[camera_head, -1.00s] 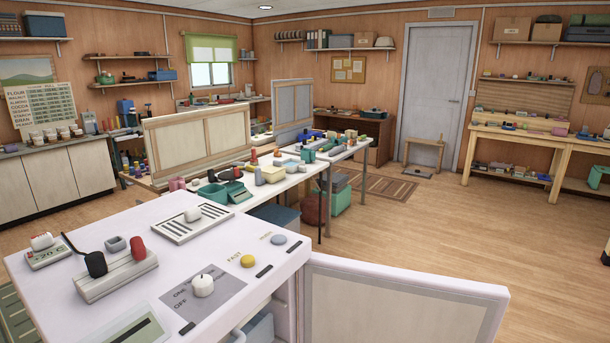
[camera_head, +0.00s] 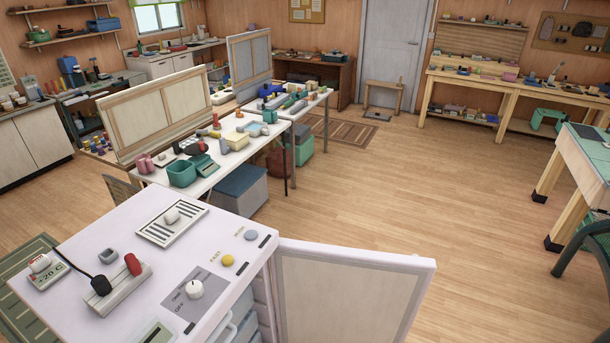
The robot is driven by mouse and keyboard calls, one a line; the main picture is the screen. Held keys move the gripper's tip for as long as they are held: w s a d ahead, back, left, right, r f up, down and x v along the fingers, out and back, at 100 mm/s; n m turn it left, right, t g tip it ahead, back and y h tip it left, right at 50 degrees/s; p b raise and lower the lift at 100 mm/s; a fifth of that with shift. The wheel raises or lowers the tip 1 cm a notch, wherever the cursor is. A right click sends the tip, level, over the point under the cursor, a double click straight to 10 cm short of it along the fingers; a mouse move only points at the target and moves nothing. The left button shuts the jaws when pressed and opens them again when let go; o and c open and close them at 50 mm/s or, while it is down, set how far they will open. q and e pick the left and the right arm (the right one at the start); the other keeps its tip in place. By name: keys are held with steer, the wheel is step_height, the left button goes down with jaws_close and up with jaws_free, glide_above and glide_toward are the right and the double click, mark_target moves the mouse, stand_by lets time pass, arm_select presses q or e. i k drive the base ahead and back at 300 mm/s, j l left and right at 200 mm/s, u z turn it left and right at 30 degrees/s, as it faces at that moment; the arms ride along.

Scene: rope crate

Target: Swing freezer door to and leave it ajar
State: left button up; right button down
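The white freezer (camera_head: 110,240) stands at the lower left, with its top and part of its front showing. Its door (camera_head: 345,300) stands wide open, swung out to the right from the right corner of the cabinet, with its inner panel facing me. Pale drawers (camera_head: 243,333) show in the opening at the bottom. The lower part of the door is cut off by the picture's edge. Neither of my grippers is in view.
A dial (camera_head: 195,289), a power strip (camera_head: 118,290) and small items lie on the freezer top. A long table (camera_head: 215,178) with bins stands behind it. Wooden floor (camera_head: 450,215) is clear right of the door. A green-topped bench (camera_head: 585,170) stands at the right edge.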

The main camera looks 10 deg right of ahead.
mark_target(323, 292)
steer(key=l+z, duration=0.1)
steer(key=z, duration=1.5)
steer(key=i+z, duration=0.2)
steer(key=i, duration=1.85)
steer(key=i+u, duration=0.1)
steer(key=i, duration=0.45)
steer(key=i+l+u, duration=0.1)
steer(key=i, duration=0.45)
steer(key=i+l, duration=0.15)
steer(key=i, duration=0.35)
steer(key=i+l+u, duration=0.15)
steer(key=i, duration=0.4)
steer(key=i+u, duration=0.1)
steer(key=u, duration=4.25)
